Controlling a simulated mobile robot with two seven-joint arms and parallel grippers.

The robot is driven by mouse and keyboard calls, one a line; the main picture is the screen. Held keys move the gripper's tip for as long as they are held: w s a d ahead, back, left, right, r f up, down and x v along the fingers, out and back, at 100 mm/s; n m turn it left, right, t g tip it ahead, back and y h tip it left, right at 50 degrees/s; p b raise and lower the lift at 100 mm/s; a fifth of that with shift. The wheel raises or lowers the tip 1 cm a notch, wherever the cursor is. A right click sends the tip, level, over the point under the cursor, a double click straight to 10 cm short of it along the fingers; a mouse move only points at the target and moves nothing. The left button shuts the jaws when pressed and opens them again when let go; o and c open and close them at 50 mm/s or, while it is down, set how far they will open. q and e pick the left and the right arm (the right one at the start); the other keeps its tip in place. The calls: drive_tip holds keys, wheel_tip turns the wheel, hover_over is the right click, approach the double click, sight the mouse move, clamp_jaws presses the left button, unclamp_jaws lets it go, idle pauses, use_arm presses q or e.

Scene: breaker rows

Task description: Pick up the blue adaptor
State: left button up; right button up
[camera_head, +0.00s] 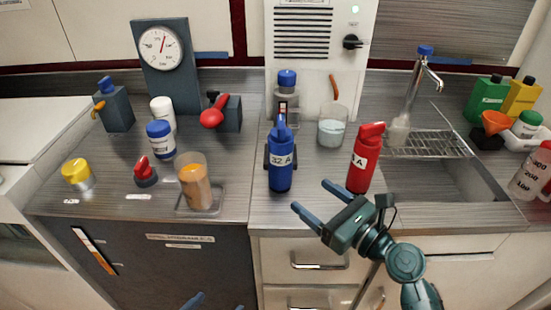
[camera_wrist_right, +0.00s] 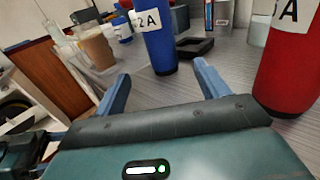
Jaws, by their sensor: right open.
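The blue adaptor (camera_head: 281,160), labelled 32 A, stands upright near the counter's front edge. In the right wrist view its lower part (camera_wrist_right: 158,45) shows ahead of the fingers, between their directions; its top is cut off. My right gripper (camera_head: 315,205) is open and empty, in front of the adaptor and to its right, apart from it. Both its fingers show in the right wrist view (camera_wrist_right: 160,88) with nothing between them. At the bottom edge of the head view, two separated blue fingertips of my left gripper (camera_head: 216,303) show; the rest is cut off.
A red adaptor (camera_head: 364,160) stands close right of the blue one. A glass beaker (camera_head: 332,126) and a grey bottle with blue cap (camera_head: 287,103) are behind. A brown-filled cup (camera_head: 193,182) stands left. A sink (camera_head: 440,182) is at right.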

sight(289, 177)
drive_tip(key=x, duration=1.1)
drive_tip(key=shift+w+f, duration=0.1)
clamp_jaws()
idle(0.6)
